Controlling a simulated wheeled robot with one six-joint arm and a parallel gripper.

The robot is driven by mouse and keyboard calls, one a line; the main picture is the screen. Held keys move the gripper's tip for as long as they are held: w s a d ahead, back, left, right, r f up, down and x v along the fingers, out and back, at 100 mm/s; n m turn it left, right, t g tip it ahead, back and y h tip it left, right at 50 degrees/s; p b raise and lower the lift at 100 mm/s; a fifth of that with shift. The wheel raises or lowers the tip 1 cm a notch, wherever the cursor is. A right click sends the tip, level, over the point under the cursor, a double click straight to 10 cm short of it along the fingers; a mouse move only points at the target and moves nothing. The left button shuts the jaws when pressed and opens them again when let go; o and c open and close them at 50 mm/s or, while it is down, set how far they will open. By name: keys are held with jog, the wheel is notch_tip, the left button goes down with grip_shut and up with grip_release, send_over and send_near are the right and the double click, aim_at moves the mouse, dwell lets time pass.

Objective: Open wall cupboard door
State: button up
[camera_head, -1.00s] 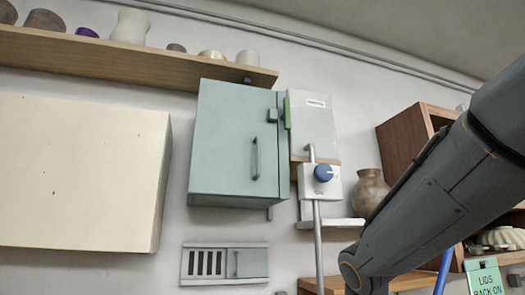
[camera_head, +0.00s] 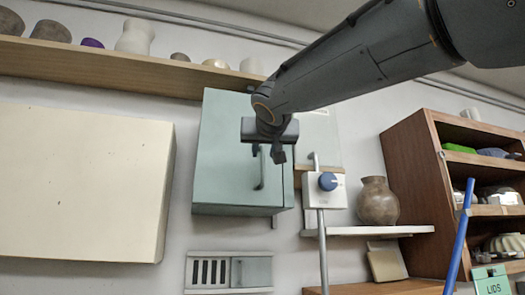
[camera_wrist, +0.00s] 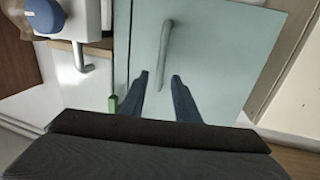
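The wall cupboard (camera_head: 222,160) is pale green-blue and hangs on the wall, with its door shut. Its vertical bar handle (camera_head: 261,168) is on the right part of the door; it also shows in the wrist view (camera_wrist: 164,50). My gripper (camera_head: 268,152) is in front of the door's upper right part, over the handle's upper end in the head view. My arm hides the cupboard's upper right corner.
A white box with a blue knob (camera_head: 328,181) on a pipe stands close right of the cupboard. A cream panel (camera_head: 80,178) is on the left. A wooden shelf (camera_head: 110,67) with pots runs above. A brown vase (camera_head: 377,202) and open wooden shelving (camera_head: 408,170) are on the right.

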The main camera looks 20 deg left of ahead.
aim_at(263, 157)
jog(key=shift+p+x, duration=0.75)
jog(key=shift+x, duration=1.05)
grip_shut()
